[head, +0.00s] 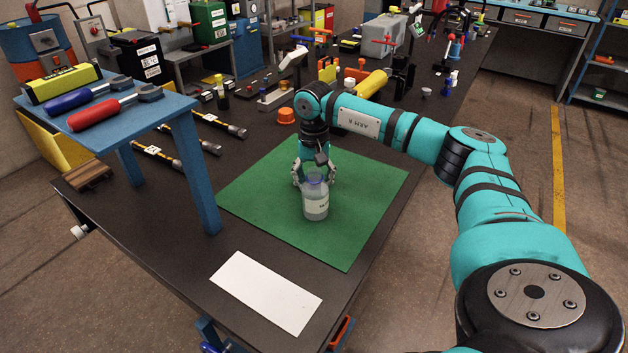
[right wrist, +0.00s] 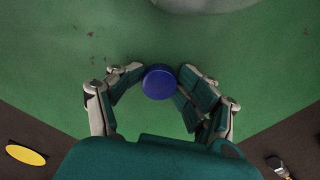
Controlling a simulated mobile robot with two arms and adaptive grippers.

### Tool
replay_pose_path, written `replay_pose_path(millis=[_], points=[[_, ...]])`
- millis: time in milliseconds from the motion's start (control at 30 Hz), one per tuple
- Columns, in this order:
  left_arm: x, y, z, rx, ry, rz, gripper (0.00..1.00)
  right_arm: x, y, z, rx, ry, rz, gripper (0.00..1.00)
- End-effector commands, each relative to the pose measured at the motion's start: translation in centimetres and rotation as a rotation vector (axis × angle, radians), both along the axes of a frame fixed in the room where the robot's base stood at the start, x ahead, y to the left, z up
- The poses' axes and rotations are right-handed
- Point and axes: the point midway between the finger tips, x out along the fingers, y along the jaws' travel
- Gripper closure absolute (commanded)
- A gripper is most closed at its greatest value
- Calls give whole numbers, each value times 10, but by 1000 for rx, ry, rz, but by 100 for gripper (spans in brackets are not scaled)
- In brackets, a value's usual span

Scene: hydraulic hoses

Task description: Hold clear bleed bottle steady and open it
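The clear bleed bottle (head: 316,203) stands upright on the green mat, with a pale label on its side. My right gripper (head: 314,178) points down at the bottle's top, just behind it in the head view. In the right wrist view a round blue cap (right wrist: 159,82) sits between the fingertips of my right gripper (right wrist: 160,76), which look closed on it. Green mat shows around the cap there. A pale rounded shape (right wrist: 205,4), perhaps the bottle, is cut off at the top edge. The head view does not show clearly whether cap and bottle touch. My left gripper is out of view.
The green mat (head: 255,196) is otherwise clear. A white sheet (head: 265,292) lies at the table's near end. A blue stand (head: 150,110) with red and blue tools rises at the left. An orange cap (head: 285,115) and a yellow cylinder (head: 371,83) lie beyond the mat.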

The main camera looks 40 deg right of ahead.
Motion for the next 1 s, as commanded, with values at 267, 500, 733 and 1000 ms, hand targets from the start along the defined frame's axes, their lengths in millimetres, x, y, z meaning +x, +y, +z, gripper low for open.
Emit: replay_pose_path(millis=[267, 500, 733, 1000], points=[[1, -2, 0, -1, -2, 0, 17, 2, 0, 53, 0, -7, 0, 45], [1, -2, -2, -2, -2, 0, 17, 2, -1, 104, 0, -7, -2, 45], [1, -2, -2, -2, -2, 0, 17, 1, 0, 128, 0, -6, -1, 45], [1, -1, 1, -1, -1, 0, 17, 1, 0, 133, 0, -6, -1, 45]])
